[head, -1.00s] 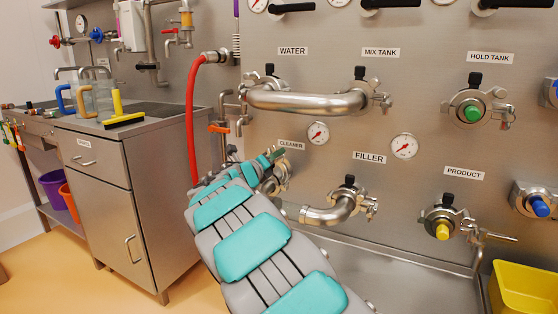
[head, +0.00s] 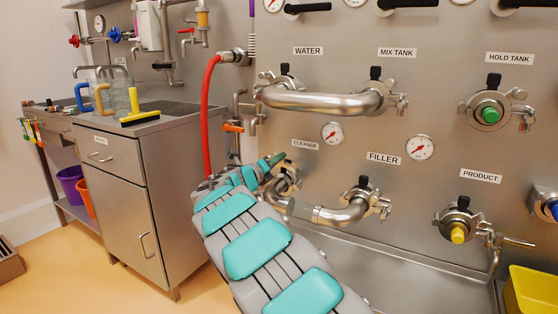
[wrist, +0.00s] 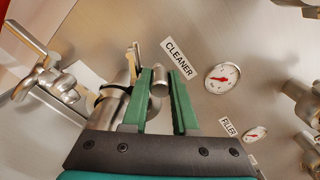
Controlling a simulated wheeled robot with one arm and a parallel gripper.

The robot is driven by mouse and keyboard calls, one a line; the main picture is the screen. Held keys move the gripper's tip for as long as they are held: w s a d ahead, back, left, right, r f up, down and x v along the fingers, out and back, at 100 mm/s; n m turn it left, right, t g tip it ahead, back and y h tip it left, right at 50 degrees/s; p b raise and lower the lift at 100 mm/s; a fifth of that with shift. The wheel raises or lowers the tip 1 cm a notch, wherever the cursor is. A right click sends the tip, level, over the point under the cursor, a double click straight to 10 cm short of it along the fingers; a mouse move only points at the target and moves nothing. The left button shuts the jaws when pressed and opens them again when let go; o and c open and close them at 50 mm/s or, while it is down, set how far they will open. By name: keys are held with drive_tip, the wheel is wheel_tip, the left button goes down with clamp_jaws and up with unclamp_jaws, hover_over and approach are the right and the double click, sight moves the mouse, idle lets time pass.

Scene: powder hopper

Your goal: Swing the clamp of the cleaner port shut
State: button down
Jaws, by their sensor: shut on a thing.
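The cleaner port (head: 288,177) is on the steel panel under the CLEANER label, partly hidden behind my arm in the head view. In the wrist view the port's metal fitting (wrist: 112,103) lies at the left and partly behind my fingers. My gripper (head: 275,159) is at the port, and its green fingers (wrist: 163,88) stand on either side of a small rounded metal piece (wrist: 160,82), which looks like part of the port's clamp. The gripper is shut on this piece. The rest of the clamp is largely hidden, so I cannot tell its angle.
A bent pipe (head: 340,214) runs from the filler port toward the cleaner port, close beside my gripper. A larger pipe (head: 320,101) joins water and mix tank above. A red hose (head: 208,110) hangs at the left beside the steel cabinet (head: 125,190). A yellow bin (head: 530,290) is at lower right.

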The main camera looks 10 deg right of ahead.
drive_tip(key=shift+w+a+f, duration=0.5)
drive_tip(key=shift+a+f, duration=0.15)
drive_tip(key=shift+f, duration=0.15)
drive_tip(key=shift+w+a+f, duration=0.3)
drive_tip(key=shift+w+a, duration=0.05)
drive_tip(key=shift+a, duration=0.15)
drive_tip(key=shift+f, duration=0.1)
drive_tip(key=shift+w+a+f, duration=0.2)
drive_tip(key=shift+f, duration=0.35)
drive_tip(key=shift+w+a+f, duration=0.15)
drive_tip(key=shift+a+f, duration=0.05)
drive_tip(key=shift+f, duration=0.35)
drive_tip(key=c, duration=1.1)
unclamp_jaws()
drive_tip(key=shift+a+f, duration=0.1)
drive_tip(key=o, duration=0.4)
drive_tip(key=shift+v, duration=4.5)
